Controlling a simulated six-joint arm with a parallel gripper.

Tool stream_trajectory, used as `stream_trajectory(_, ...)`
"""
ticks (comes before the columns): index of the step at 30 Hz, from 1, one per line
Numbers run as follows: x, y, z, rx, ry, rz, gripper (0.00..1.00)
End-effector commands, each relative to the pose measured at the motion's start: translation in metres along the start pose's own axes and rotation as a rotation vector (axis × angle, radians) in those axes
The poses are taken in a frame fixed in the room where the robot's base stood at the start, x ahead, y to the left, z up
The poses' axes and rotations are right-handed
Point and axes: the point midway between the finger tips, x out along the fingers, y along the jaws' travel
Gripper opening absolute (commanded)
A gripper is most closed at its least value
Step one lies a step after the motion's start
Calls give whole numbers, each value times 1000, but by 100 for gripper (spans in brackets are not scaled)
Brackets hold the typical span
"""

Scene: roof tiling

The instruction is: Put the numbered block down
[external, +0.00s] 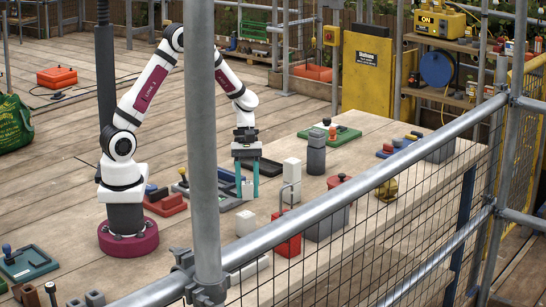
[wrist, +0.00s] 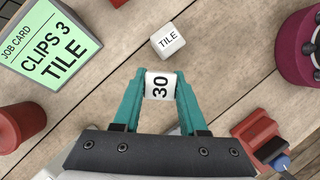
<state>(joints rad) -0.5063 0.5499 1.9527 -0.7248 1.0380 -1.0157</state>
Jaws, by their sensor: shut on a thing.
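My gripper (external: 247,194) points down over the wooden bench, with its two teal fingers shut on a white block. In the wrist view, this numbered block (wrist: 160,85) reads "30" and sits between the fingertips (wrist: 159,76). In the external view the block (external: 248,188) is a small pale shape between the fingers. Whether its underside touches the surface below, I cannot tell. A separate white block marked "TILE" (wrist: 167,40) lies on the planks just beyond the fingertips; it also shows in the external view (external: 246,222).
A green job card (wrist: 50,45) reads "CLIPS 3 TILE". A red cylinder (wrist: 18,127) stands at the left of the wrist view, and a red tool with a blue knob (wrist: 257,138) at the right. Bare planks surround the TILE block. A scaffold rail (external: 400,175) crosses the foreground.

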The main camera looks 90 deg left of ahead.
Motion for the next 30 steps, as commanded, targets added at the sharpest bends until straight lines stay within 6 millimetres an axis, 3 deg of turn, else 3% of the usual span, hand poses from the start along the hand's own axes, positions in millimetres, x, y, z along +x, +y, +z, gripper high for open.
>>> stream_trajectory(3,-5,-2,30,5,1,0,0)
stream_trajectory(6,-7,-3,46,3,1,0,0)
stream_trajectory(14,-14,-4,59,0,0,2,0)
stream_trajectory(20,-52,-3,74,2,2,5,0)
stream_trajectory(30,-64,28,44,393,0,-164,0)
